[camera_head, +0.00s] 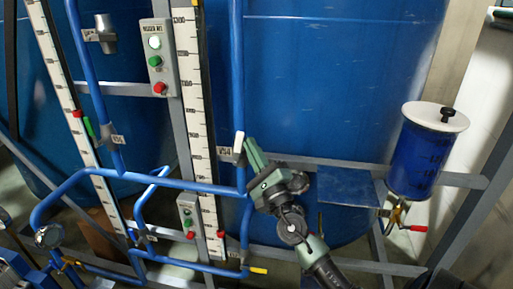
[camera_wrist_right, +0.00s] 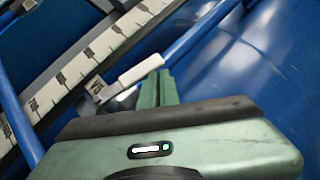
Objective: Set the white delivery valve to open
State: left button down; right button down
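The white valve handle (camera_head: 239,143) sits on the vertical blue pipe, beside a tag that seems to read V04. It stands nearly upright, roughly in line with the pipe. It also shows in the right wrist view (camera_wrist_right: 141,70), just past the fingertips. My right gripper (camera_head: 250,147) is immediately right of the handle. Its two green fingers (camera_wrist_right: 158,82) are close together with nothing visible between them. The fingertips overlap the handle's end in the wrist view; I cannot tell whether they touch it. My left gripper is not in view.
A large blue tank (camera_head: 340,80) stands behind the pipes. A white level scale (camera_head: 192,80) and a button box (camera_head: 158,58) are left of the valve. A blue-filled vessel (camera_head: 416,158) is at right. A yellow handle (camera_head: 258,270) is on the pipe below.

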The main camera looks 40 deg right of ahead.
jog(key=shift+w+a+r+p, duration=0.25)
jog(key=shift+w+r+p, duration=0.1)
jog(key=shift+r, duration=0.1)
jog(key=shift+a, duration=0.1)
jog(key=shift+w+f, duration=0.1)
dwell(0.4)
